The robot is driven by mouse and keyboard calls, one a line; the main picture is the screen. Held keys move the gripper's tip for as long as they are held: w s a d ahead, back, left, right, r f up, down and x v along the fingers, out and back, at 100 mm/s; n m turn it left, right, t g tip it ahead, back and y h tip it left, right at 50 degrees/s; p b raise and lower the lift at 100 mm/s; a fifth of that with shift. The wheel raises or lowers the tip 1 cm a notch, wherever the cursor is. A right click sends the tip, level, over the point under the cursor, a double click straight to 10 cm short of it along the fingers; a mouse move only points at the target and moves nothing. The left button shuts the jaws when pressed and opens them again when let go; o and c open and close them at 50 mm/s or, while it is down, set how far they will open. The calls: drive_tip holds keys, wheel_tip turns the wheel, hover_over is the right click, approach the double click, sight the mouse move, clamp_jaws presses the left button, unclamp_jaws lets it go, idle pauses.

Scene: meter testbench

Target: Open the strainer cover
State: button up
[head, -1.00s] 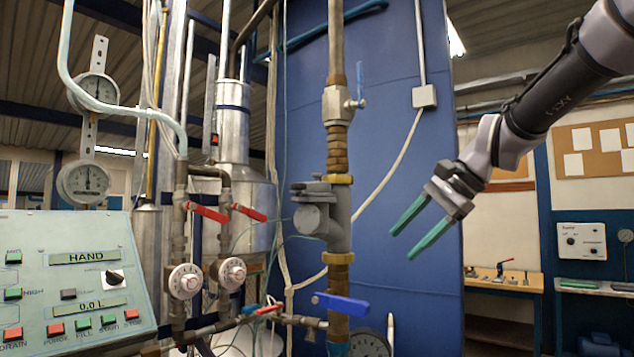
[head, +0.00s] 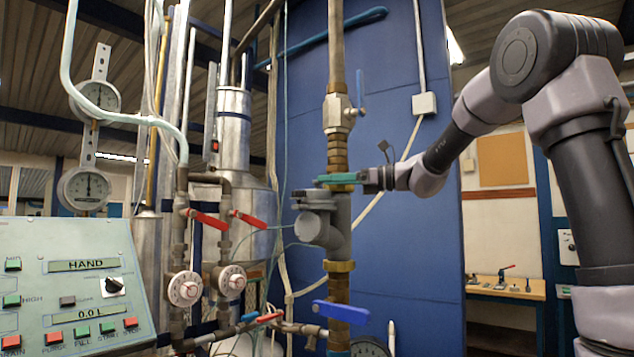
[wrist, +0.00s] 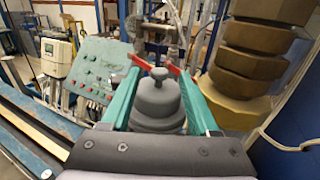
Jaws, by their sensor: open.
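The grey strainer (head: 318,222) sits in the vertical pipe, with its round cover facing left and a small grey part on top at its upper left. My gripper (head: 335,180) is at the strainer's upper end, its green fingers pointing left across the pipe just above the body. In the wrist view, my gripper (wrist: 160,95) is open, with one green finger on each side of a round, stepped grey strainer cover (wrist: 157,98) with a knob on top. I cannot tell whether the fingers touch it.
The brass pipe fittings (wrist: 245,65) stand close to the right finger in the wrist view. A blue valve handle (head: 340,312) lies below the strainer and another blue lever (head: 360,88) above it. The control panel (head: 75,285) and red levers (head: 207,219) are to the left.

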drive_tip(key=shift+x, duration=2.05)
clamp_jaws()
drive_tip(key=shift+d, duration=0.1)
